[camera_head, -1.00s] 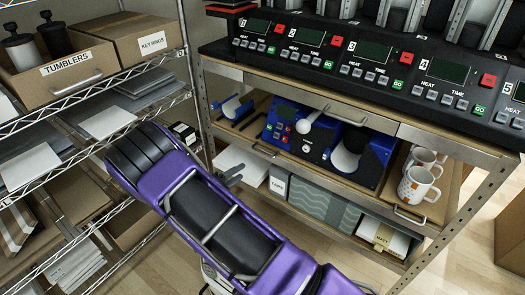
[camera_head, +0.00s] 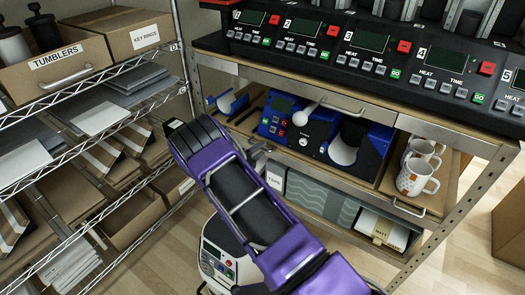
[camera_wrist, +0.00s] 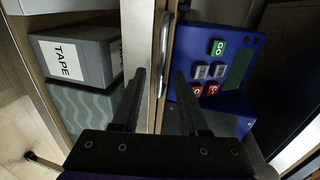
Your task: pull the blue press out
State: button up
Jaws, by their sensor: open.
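The blue press (camera_head: 283,115) sits on a wooden pull-out board on the middle shelf of the bench, with a white-knobbed lever and a dark round opening at its right. In the wrist view its blue control panel (camera_wrist: 213,75) is sideways, with green, grey and red buttons. My gripper (camera_head: 259,153) is at the board's front edge, left of the press's front. In the wrist view my gripper (camera_wrist: 159,75) is open, its fingers either side of a metal bar handle (camera_wrist: 164,55) on the board's front. I cannot tell whether they reach around it.
White mugs (camera_head: 417,175) stand on a separate board to the right, with its own handle. Below are a grey TAPE box (camera_wrist: 75,60) and a wavy-patterned box (camera_head: 310,195). A wire rack (camera_head: 90,190) with boxes stands left. A row of control panels (camera_head: 360,60) tops the bench.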

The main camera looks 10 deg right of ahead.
jog(key=shift+x, duration=0.95)
grip_shut()
dwell(0.8)
